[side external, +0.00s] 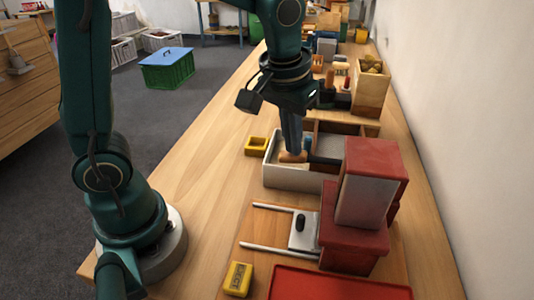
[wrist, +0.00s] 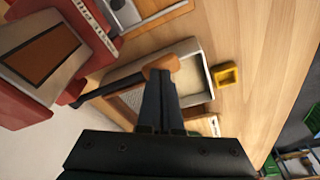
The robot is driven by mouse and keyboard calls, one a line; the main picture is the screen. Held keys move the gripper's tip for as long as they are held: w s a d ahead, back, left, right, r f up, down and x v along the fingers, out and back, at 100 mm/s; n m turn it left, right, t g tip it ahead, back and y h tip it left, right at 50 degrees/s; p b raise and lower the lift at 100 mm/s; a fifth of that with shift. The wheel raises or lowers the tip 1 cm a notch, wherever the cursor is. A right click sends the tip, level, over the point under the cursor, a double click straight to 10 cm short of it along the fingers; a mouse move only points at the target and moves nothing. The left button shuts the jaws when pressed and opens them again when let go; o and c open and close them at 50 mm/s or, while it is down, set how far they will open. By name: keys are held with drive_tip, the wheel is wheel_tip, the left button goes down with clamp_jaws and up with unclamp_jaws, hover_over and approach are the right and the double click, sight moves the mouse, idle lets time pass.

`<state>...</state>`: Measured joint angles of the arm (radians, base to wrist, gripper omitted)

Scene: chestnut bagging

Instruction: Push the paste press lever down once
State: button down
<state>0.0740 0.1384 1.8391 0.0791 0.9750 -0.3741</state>
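The paste press (side external: 368,190) is a red and grey block on the right of the bench. In the wrist view its red and grey body (wrist: 40,55) fills the upper left. Its lever is a dark bar (wrist: 108,88) reaching out from the press to a light-brown wooden handle (wrist: 160,65). The handle also shows in the side view (side external: 291,157), over a pale tray. My gripper (side external: 292,148) points down with its fingers together, their tips at the handle. In the wrist view the fingers (wrist: 160,85) hide part of the handle; I cannot tell whether they press on it.
A pale tray (side external: 277,181) lies under the lever. A small yellow dish (side external: 256,146) sits beside it. A slide with metal rails (side external: 280,248), a yellow block (side external: 237,279) and a red tray (side external: 335,285) are nearer the camera. A wooden bin (side external: 370,92) stands beyond. The bench's left side is clear.

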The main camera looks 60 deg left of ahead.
drive_tip(key=shift+s+a+f, duration=0.1)
drive_tip(key=shift+s+f, duration=0.1)
drive_tip(key=shift+f, duration=1.3)
drive_tip(key=r, duration=0.6)
drive_tip(key=w+r, duration=0.1)
drive_tip(key=r, duration=0.2)
drive_tip(key=shift+d, duration=0.2)
drive_tip(key=shift+r, duration=0.3)
drive_tip(key=v, duration=0.2)
drive_tip(key=w+v, duration=0.1)
drive_tip(key=v, duration=0.2)
drive_tip(key=shift+a, duration=0.1)
